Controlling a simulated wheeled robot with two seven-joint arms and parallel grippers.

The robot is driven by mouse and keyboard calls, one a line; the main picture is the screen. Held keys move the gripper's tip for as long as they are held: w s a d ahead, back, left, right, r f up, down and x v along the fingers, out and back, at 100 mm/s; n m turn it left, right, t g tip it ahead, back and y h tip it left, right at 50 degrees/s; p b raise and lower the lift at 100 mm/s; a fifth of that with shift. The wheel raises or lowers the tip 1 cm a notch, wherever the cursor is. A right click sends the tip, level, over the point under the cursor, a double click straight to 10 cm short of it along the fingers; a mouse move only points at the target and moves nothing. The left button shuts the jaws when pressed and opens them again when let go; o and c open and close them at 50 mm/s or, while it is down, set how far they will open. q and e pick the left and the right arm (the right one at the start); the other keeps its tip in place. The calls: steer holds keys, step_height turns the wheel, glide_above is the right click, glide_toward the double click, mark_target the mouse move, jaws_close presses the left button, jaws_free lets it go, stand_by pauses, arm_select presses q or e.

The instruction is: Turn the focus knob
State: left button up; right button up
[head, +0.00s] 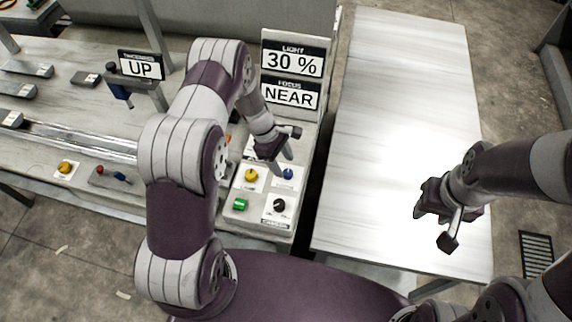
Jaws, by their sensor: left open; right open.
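A control panel (263,217) holds a yellow knob (251,174), a blue knob (287,174), a black knob (279,205) and a green button (240,204). The small labels under them are too small to read, so I cannot tell which one is the focus knob. A sign marked FOCUS (290,94) reads NEAR. My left gripper (282,160) is open above the panel's far edge, close to the blue knob; I cannot tell whether it touches it. My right gripper (436,230) is open and empty over the white table, away from the panel.
A LIGHT sign (292,56) reads 30 % and another sign (141,66) reads UP. Another yellow knob (65,167) and a red button (99,170) sit at the left. The white table (400,100) at the right is bare.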

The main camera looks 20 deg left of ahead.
mark_target(287, 171)
arm_select(q)
steer(key=shift+x, duration=1.85)
steer(key=shift+c, duration=0.3)
jaws_close()
steer(key=shift+w+f+m+g+b, duration=0.15)
steer(key=shift+f+m+g+b, duration=0.15)
steer(key=shift+m+b, duration=0.65)
steer(key=shift+r+m, duration=0.2)
steer(key=shift+m, duration=0.25)
steer(key=shift+r, duration=0.2)
steer(key=shift+o, duration=0.3)
jaws_free()
